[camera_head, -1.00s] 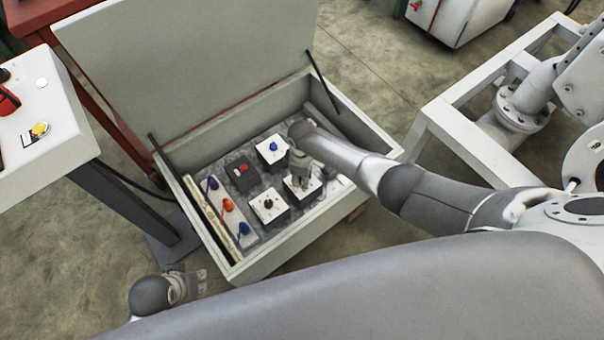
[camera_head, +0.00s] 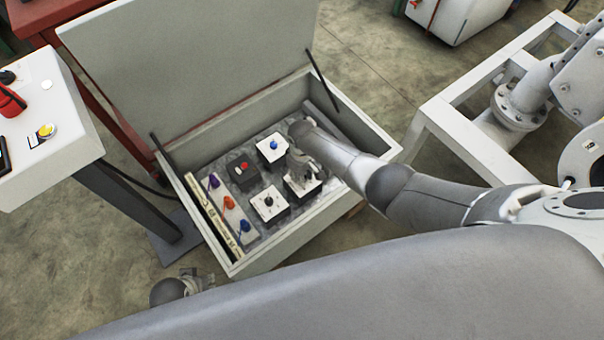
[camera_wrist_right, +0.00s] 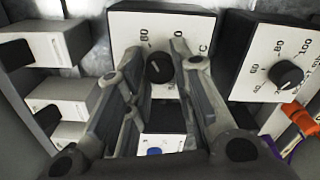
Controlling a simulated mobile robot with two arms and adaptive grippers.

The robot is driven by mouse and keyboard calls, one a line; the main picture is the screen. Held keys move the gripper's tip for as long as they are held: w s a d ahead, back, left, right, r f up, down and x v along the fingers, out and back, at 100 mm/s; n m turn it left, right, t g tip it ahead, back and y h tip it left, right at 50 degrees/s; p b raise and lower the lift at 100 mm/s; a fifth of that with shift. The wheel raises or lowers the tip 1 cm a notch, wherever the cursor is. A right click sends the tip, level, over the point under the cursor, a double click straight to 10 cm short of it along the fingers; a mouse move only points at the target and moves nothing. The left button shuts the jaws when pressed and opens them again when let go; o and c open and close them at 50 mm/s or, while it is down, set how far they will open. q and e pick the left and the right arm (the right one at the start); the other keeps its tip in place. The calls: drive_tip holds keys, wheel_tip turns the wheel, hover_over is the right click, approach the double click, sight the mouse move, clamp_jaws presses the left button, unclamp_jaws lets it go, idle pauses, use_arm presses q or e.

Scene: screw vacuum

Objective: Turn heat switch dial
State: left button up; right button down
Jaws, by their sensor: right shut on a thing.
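The heat switch dial (camera_wrist_right: 160,68) is a small black knob on a white plate with a °C scale (camera_wrist_right: 130,30), seen in the wrist view. My right gripper (camera_wrist_right: 170,62) has its two fingers on either side of this knob and is shut on it. In the head view my right gripper (camera_head: 303,172) reaches down over the switch box (camera_head: 308,189) in the open case, and hides its dial. My left gripper (camera_head: 196,281) hangs outside the case at lower left, away from the switches; its fingers are too small to read.
The open case (camera_head: 350,203) has a raised lid (camera_head: 190,70) behind. Beside the gripped switch stand another black-dial box (camera_head: 268,203), a blue-knob box (camera_head: 271,148) and a red-button box (camera_head: 243,171). Coloured levers (camera_head: 229,203) line the left. A white console (camera_head: 60,130) stands at left.

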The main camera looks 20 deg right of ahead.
drive_tip(key=shift+d, duration=0.1)
drive_tip(key=c, duration=1.2)
unclamp_jaws()
drive_tip(key=shift+c, duration=0.2)
drive_tip(key=shift+r, duration=0.1)
wheel_tip(320, 180, up, 12)
